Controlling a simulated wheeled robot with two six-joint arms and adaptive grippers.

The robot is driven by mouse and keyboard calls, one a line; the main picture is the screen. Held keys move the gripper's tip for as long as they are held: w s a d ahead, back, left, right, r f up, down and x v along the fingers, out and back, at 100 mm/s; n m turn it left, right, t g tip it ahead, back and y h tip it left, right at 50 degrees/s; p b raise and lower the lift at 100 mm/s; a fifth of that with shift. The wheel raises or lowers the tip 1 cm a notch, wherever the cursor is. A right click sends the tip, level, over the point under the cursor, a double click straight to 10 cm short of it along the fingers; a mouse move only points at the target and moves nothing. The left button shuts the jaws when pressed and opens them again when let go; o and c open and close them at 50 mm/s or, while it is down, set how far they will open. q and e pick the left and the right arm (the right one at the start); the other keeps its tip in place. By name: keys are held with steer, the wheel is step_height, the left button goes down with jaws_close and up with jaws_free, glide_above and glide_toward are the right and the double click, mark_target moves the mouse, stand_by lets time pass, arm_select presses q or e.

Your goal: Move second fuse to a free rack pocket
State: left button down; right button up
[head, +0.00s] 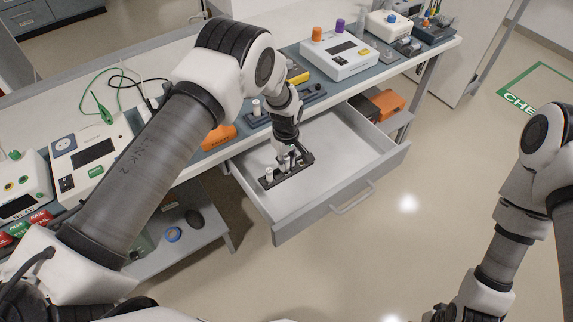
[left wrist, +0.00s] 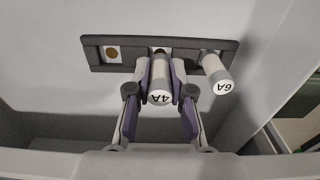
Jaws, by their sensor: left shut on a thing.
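A dark fuse rack (head: 300,168) lies in the open drawer; it also shows in the left wrist view (left wrist: 229,45). My left gripper (head: 285,160) reaches down into the drawer. In the left wrist view its fingers (left wrist: 160,88) are shut around the white fuse marked 4A (left wrist: 159,80), at the rack's middle pocket. I cannot tell if that fuse is fully seated or lifted. A fuse marked 6A (left wrist: 218,75) stands in the right pocket and shows white in the head view (head: 269,173). The left pocket has no fuse and shows a brown disc (left wrist: 112,53).
The drawer (head: 345,150) has clear floor around the rack, with raised walls. On the bench above are a white-topped piece (head: 256,106) in a dark holder, an orange block (head: 218,136) and a white device (head: 340,57).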

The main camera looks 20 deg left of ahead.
mark_target(286, 157)
arm_select(q)
steer(key=shift+r+p, duration=1)
steer(key=shift+r, duration=0.75)
